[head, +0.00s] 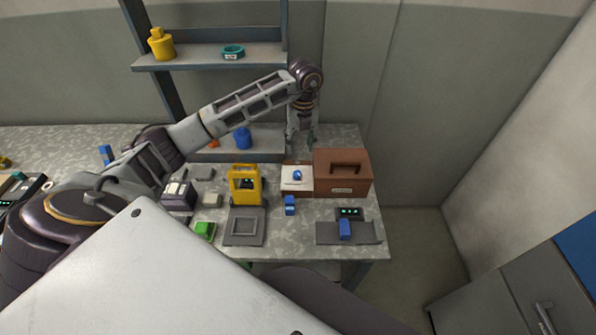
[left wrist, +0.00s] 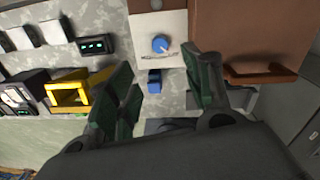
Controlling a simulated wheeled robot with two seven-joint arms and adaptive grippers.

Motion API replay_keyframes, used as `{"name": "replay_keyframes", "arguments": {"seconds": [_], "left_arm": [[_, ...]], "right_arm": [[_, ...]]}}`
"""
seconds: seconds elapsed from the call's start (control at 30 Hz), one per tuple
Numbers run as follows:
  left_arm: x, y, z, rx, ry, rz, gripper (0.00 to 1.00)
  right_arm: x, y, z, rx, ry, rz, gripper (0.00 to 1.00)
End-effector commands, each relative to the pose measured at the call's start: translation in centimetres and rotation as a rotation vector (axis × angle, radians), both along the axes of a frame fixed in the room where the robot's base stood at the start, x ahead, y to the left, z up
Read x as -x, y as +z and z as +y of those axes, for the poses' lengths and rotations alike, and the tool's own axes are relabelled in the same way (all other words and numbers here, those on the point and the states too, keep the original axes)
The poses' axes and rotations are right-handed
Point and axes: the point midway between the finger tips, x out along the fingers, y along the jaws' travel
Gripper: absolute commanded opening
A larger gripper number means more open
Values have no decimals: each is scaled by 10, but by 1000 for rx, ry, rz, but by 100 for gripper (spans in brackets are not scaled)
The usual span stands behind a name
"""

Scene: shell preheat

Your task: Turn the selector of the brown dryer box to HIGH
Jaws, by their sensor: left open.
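The brown dryer box (head: 343,173) stands at the right end of the bench, with a handle on its front. A white panel (head: 296,180) on its left part carries the round blue selector (head: 297,174). In the left wrist view the blue selector (left wrist: 160,43) shows at the top centre on the white panel (left wrist: 150,22), with a pale pointer mark whose setting I cannot read. My left gripper (head: 301,143) is open and points down above and behind the panel, apart from the selector. Its green fingers (left wrist: 158,88) show on both sides in the left wrist view. My right gripper is not in view.
A yellow device (head: 245,184) and a small blue block (head: 290,205) stand left of the box. A grey mat (head: 325,234) with another blue block (head: 345,229) lies in front. A shelf (head: 190,61) rises behind the bench; open floor lies to the right.

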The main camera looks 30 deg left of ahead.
Motion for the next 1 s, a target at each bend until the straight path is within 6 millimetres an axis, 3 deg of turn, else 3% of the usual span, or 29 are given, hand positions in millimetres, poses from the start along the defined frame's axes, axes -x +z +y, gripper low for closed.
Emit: {"name": "replay_keyframes", "arguments": {"seconds": [0.37,1.0], "left_arm": [[2,-26,1,0,1,3,50],[5,-109,4,1,0,2,50]], "right_arm": [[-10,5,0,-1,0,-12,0],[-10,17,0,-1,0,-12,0]]}}
